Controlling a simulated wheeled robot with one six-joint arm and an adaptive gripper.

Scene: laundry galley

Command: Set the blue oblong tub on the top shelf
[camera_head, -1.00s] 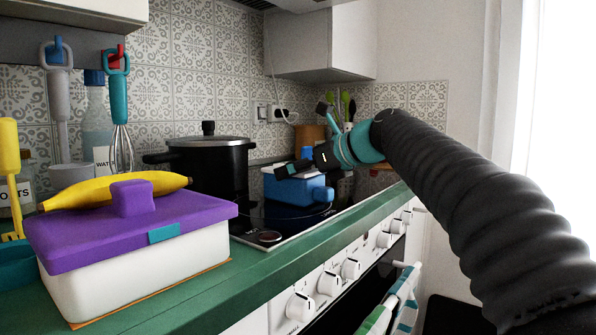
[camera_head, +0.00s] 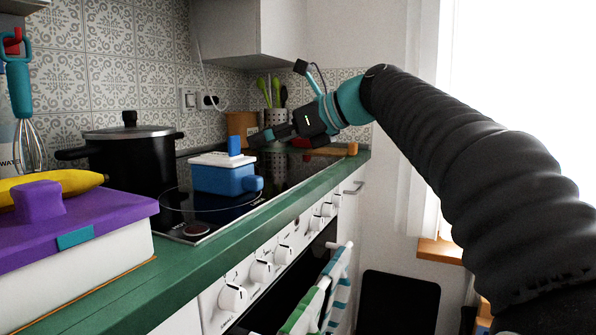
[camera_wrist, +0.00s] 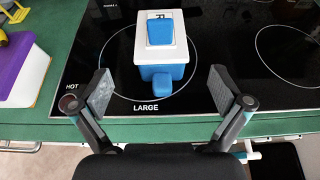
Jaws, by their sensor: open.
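The blue tub (camera_head: 222,179) is a small oblong box with a white lid, a blue grip on top and a blue knob at its near end. It stands upright on the black glass cooktop (camera_head: 196,222). In the wrist view the tub (camera_wrist: 163,73) sits on the ring marked LARGE, straight ahead of my gripper (camera_wrist: 160,93). The fingers are spread wide, one on each side, with the knob between them and nothing gripped. In the head view my gripper (camera_head: 263,137) is up and right of the tub. I cannot identify a top shelf.
A black pot (camera_head: 130,157) stands left of the tub. A purple-lidded white box (camera_head: 95,246) with a banana is on the green counter (camera_head: 185,260). Oven knobs and towels (camera_head: 320,300) are along the front. A wall cabinet (camera_head: 265,30) hangs above.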

